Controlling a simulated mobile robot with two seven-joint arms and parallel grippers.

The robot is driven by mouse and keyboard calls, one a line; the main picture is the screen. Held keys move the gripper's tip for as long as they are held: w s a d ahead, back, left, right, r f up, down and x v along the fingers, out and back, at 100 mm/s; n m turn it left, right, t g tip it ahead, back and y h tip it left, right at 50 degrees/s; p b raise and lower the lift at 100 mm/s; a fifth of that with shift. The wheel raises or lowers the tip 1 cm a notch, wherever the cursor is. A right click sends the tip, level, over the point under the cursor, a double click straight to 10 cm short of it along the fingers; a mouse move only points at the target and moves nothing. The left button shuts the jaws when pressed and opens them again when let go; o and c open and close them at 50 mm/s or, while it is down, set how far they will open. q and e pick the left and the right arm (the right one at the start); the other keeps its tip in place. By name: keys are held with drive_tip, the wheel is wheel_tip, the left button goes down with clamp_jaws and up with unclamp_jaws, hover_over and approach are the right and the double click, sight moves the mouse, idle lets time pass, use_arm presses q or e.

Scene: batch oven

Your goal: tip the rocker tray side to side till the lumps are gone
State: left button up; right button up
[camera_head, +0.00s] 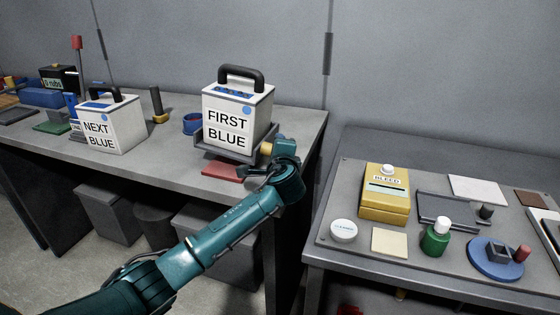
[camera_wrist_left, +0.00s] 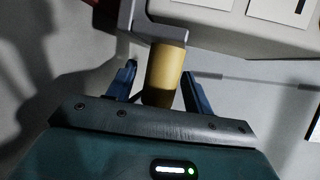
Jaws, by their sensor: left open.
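A white box (camera_head: 228,122) labelled "FIRST BLUE", with a black handle and blue bits at its top, stands in a grey tray (camera_head: 222,149), which I take as the rocker tray. A red piece (camera_head: 222,171) lies under the tray. The tray's tan round handle (camera_head: 267,148) sticks out at its right side. My left gripper (camera_head: 270,162) is at this handle. In the left wrist view the handle (camera_wrist_left: 164,72) stands between the two dark fingers (camera_wrist_left: 160,85), which are open with gaps on both sides. Lumps cannot be made out. My right gripper is out of view.
A second white box (camera_head: 108,128) labelled "NEXT BLUE" stands left on the same bench, with a blue ring (camera_head: 191,123) between. A lower table (camera_head: 330,240) at right holds a yellow box (camera_head: 384,195), a green bottle (camera_head: 435,238) and a blue disc (camera_head: 482,262).

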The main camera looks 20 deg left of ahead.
use_arm(q)
drive_tip(key=v, duration=1.1)
drive_tip(key=shift+s+d+r, duration=0.1)
drive_tip(key=shift+s+r, duration=0.05)
drive_tip(key=shift+s, duration=0.25)
drive_tip(key=shift+c, duration=0.3)
